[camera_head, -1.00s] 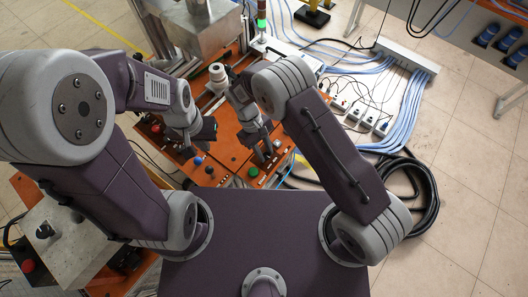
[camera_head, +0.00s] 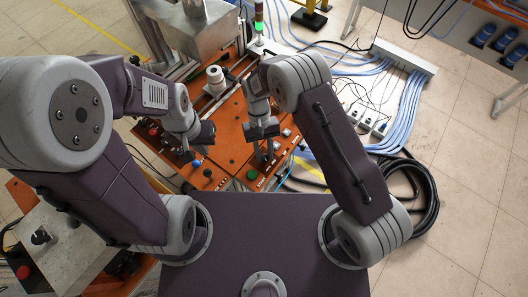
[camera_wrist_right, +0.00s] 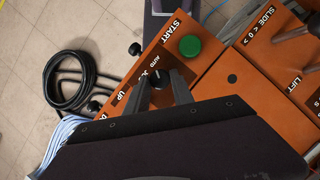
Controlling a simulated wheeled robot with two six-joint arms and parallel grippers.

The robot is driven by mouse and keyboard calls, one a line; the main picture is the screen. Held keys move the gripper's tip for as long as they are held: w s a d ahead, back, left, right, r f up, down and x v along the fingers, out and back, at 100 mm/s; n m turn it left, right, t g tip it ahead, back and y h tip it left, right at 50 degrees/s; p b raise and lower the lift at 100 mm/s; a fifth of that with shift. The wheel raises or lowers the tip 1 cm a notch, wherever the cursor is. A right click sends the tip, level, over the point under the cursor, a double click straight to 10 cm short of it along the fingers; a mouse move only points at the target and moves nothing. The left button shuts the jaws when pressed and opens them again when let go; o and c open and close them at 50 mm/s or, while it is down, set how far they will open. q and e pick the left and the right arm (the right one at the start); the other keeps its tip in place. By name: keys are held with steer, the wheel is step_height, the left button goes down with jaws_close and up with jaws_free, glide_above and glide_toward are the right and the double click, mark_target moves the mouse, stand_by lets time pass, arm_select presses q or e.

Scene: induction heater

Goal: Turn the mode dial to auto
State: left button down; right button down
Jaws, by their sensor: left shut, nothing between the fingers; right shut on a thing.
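The mode dial (camera_wrist_right: 157,82) is a small black knob on the sloped orange panel, beside the printed word AUTO (camera_wrist_right: 160,61) in the right wrist view. My right gripper (camera_wrist_right: 160,86) is shut on it, one finger on each side. Which mark the dial points at is hard to tell. In the head view my right gripper (camera_head: 263,152) is low over the front of the orange machine, and its fingers hide the dial. My left gripper (camera_head: 188,155) is shut and empty near the blue button at the panel's left.
A green START button (camera_wrist_right: 190,45) sits beside the dial; it also shows in the head view (camera_head: 252,173). A silver lever (camera_wrist_right: 292,34) rises near SLIDE. Black cable coils (camera_head: 418,205) lie on the floor.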

steer(key=shift+w+r, duration=0.1)
steer(key=shift+r, duration=0.05)
steer(key=c, duration=1.1)
jaws_free()
steer(key=d+b+v, duration=0.1)
steer(key=b+v, duration=0.1)
steer(key=v, duration=0.6)
steer(key=shift+a+r, duration=0.45)
steer(key=shift+a, duration=0.1)
steer(key=shift+w, duration=0.1)
